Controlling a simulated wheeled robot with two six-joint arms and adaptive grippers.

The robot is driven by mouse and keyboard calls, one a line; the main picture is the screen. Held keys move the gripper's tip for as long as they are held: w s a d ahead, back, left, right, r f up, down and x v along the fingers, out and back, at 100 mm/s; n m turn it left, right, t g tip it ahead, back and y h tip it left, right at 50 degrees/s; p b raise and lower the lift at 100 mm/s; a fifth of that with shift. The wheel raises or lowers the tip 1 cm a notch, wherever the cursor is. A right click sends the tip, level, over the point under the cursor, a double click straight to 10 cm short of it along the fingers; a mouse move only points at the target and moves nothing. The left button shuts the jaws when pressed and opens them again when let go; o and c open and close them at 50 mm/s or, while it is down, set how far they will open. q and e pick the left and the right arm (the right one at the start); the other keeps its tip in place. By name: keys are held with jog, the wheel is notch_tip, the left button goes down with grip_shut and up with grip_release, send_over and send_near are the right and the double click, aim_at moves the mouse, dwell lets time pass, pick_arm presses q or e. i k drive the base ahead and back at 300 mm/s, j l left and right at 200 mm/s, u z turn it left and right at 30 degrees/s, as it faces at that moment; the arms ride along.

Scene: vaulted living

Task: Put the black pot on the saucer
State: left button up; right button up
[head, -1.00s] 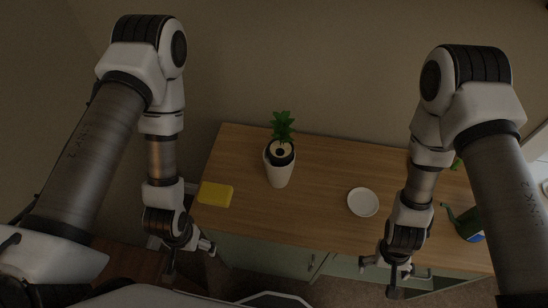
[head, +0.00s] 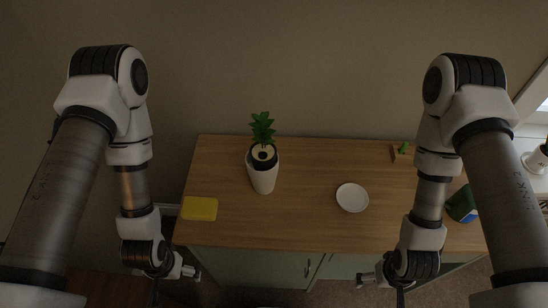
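The black pot (head: 263,164) holds a leafy green plant (head: 263,128). It sits in the mouth of a taller white pot (head: 263,180), so only its upper part shows. The saucer (head: 352,197) is a small white round dish, empty, lying on the wooden top to the right of the pots. My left gripper (head: 175,280) hangs in front of the cabinet's left end, its fingers apart and empty. My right gripper (head: 380,288) hangs in front of the cabinet, below and right of the saucer, also apart and empty. Neither touches the pots or saucer.
A dark green watering can (head: 461,206) is partly hidden behind my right arm. The middle is clear.

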aim_at(352, 199)
jog(key=l+u, duration=0.15)
jog(key=l, duration=1.5)
